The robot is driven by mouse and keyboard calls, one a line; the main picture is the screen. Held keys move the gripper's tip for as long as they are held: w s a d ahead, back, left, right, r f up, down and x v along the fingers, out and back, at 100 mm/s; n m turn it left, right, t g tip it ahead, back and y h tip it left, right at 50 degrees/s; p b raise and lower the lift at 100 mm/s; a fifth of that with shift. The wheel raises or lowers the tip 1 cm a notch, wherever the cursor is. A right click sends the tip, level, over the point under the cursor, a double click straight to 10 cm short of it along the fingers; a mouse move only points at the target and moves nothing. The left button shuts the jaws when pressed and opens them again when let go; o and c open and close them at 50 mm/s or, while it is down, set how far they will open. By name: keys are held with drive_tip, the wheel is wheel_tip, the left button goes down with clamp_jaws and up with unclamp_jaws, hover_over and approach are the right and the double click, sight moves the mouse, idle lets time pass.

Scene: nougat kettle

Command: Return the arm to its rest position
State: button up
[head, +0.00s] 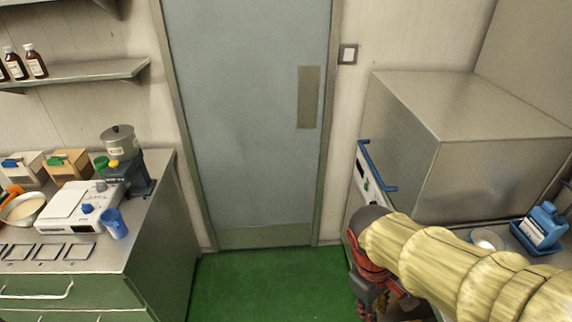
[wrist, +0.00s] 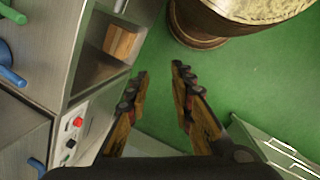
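My gripper (head: 370,298) hangs low at the right of the door in the head view, in front of the steel cabinet, at the end of my arm in its yellow ribbed sleeve. In the wrist view my gripper (wrist: 160,70) has its two fingers spread apart. Only green floor (wrist: 160,105) shows between them, and nothing is held. The steel cabinet's front with a red button (wrist: 78,122) lies close to the left of the fingers. In the head view the fingertips are small and partly hidden by the wrist.
A steel hood box (head: 450,150) with a blue handle (head: 374,168) stands beside my arm. A blue bottle (head: 544,225) is at far right. The left counter (head: 150,195) holds a lidded pot (head: 118,143), a white device (head: 75,205) and a blue cup (head: 113,224). Green floor (head: 265,285) before the door (head: 245,110) is clear.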

wheel_tip(320, 180, up, 12)
drive_tip(key=s+m+t+y, duration=0.2)
drive_tip(key=m+t, duration=0.4)
drive_tip(key=shift+s+a+f+m+y, duration=0.25)
drive_tip(key=shift+a+m+y, duration=0.05)
drive_tip(key=shift+a, duration=0.05)
